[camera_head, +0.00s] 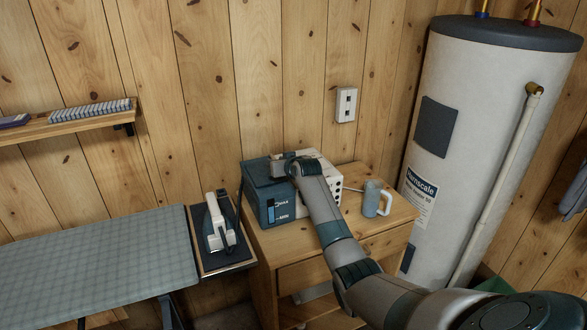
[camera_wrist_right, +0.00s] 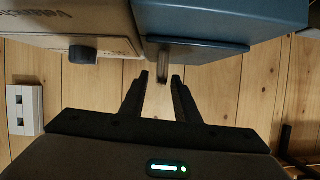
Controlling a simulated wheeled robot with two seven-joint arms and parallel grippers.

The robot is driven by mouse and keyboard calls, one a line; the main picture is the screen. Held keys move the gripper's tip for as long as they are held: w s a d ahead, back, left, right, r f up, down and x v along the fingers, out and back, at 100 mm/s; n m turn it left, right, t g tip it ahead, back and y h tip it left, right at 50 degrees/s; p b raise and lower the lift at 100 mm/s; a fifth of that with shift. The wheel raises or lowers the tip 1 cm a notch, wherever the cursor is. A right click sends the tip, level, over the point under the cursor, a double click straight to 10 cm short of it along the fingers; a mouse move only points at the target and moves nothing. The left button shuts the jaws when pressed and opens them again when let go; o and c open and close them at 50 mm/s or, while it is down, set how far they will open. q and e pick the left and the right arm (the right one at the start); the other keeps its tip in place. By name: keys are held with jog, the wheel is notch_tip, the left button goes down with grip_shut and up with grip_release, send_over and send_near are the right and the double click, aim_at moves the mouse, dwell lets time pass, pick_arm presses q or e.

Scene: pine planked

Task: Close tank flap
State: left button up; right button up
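The appliance, a blue water tank part (camera_head: 267,208) joined to a white part (camera_head: 322,173), stands on the wooden cabinet. My right gripper (camera_head: 285,166) is over its top rear in the head view, mostly hidden by its own wrist. In the right wrist view the fingers (camera_wrist_right: 160,80) are open and empty. Their tips are close to a small grey tab (camera_wrist_right: 164,66) by the blue part (camera_wrist_right: 215,18) and the white part (camera_wrist_right: 70,14). I cannot tell whether they touch it. I cannot clearly make out the flap or its angle. My left gripper is not in view.
A blue-grey jug (camera_head: 372,198) stands right of the appliance on the cabinet (camera_head: 280,245). An iron (camera_head: 217,225) rests at the end of the ironing board (camera_head: 100,255). A tall water heater (camera_head: 465,130) stands at the right. A wall socket (camera_head: 346,104) is behind.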

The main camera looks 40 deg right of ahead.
jog(key=b+v, duration=0.2)
jog(key=v, duration=1.3)
jog(key=shift+s+b, duration=0.15)
jog(key=shift+b, duration=0.2)
jog(key=shift+d, duration=0.1)
